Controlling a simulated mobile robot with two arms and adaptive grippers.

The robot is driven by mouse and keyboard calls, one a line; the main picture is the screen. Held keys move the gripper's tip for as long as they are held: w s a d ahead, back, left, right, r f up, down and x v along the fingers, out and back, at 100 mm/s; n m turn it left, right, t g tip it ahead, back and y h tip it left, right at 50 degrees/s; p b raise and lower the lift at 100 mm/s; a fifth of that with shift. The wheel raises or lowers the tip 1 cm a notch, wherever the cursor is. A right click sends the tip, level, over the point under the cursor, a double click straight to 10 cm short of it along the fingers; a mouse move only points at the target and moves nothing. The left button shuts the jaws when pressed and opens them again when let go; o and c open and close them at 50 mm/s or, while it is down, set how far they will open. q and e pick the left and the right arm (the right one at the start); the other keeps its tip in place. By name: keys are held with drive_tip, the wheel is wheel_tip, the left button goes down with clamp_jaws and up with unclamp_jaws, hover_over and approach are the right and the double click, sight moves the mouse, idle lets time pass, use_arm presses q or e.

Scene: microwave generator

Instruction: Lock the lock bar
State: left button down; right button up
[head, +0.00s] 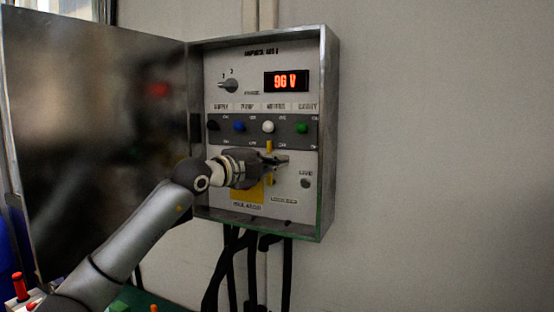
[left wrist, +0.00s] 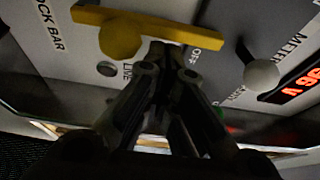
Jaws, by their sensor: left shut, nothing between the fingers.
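The yellow lock bar (head: 269,147) is upright on the panel inside the open cabinet (head: 328,130), partly hidden by my left gripper (head: 284,160). In the left wrist view the lock bar (left wrist: 205,38) shows as a long yellow strip with a round yellow knob (left wrist: 120,38) near one end. The words LOCK BAR are printed beside that end. My left gripper is shut and empty, its fingertips (left wrist: 166,72) close to the bar and knob. I cannot tell whether they touch. My right gripper is in neither view.
Above the bar is a row of switches with black, blue, white (head: 268,126) and green (head: 302,127) knobs. A red display (head: 286,81) reads 96 V. A dull round LIVE lamp (head: 305,183) sits to the right. The cabinet door (head: 90,120) stands open at left. Black cables (head: 232,265) hang below.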

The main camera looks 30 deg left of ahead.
use_arm(q)
drive_tip(key=shift+a+n+b, duration=0.25)
drive_tip(key=shift+n+b, duration=0.15)
drive_tip(key=shift+b, duration=0.25)
